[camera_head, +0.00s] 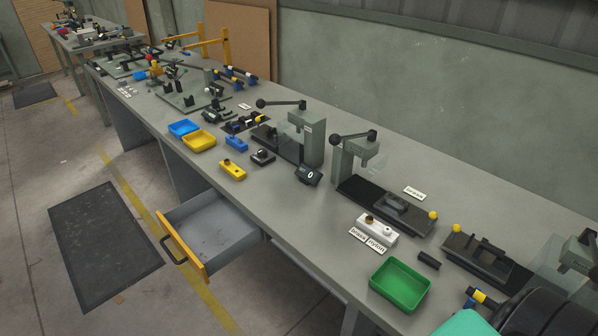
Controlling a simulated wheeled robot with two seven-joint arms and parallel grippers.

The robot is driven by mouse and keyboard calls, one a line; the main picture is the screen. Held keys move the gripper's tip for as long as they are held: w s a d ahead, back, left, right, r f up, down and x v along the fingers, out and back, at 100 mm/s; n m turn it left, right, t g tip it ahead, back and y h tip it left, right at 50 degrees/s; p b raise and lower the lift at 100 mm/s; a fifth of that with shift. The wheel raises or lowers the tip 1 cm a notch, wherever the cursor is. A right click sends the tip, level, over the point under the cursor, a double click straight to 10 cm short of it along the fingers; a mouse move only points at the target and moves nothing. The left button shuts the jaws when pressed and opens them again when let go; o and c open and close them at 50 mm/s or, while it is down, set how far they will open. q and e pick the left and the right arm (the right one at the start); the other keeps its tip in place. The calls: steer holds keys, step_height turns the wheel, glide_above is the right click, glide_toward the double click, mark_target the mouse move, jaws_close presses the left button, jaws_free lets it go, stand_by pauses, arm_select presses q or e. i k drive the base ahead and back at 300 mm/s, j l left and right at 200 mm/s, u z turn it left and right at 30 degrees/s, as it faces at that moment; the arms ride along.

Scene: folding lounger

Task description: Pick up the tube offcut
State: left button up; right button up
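A short dark cylinder (429,260) lies on its side on the workbench (310,240), just behind and right of the green tray (400,306). It looks like the tube offcut, though it is small in view. Nothing is touching it that I can make out. Neither of my grippers can be made out in this view.
A white block (377,229) with small labels stands left of the cylinder. Lever presses (357,160) and a black fixture (486,258) stand behind and to the right. A drawer (212,235) hangs open under the bench. A large black rounded shape crowds the lower right corner.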

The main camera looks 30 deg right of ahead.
mark_target(495, 250)
steer(key=z, duration=2.3)
steer(key=k+j+z, duration=0.1)
steer(key=j+z, duration=0.15)
steer(key=z, duration=0.15)
steer(key=k+j+z, duration=0.1)
steer(key=j+z, duration=0.15)
steer(key=z, duration=0.15)
steer(key=k+j+z, duration=0.15)
steer(key=z, duration=0.3)
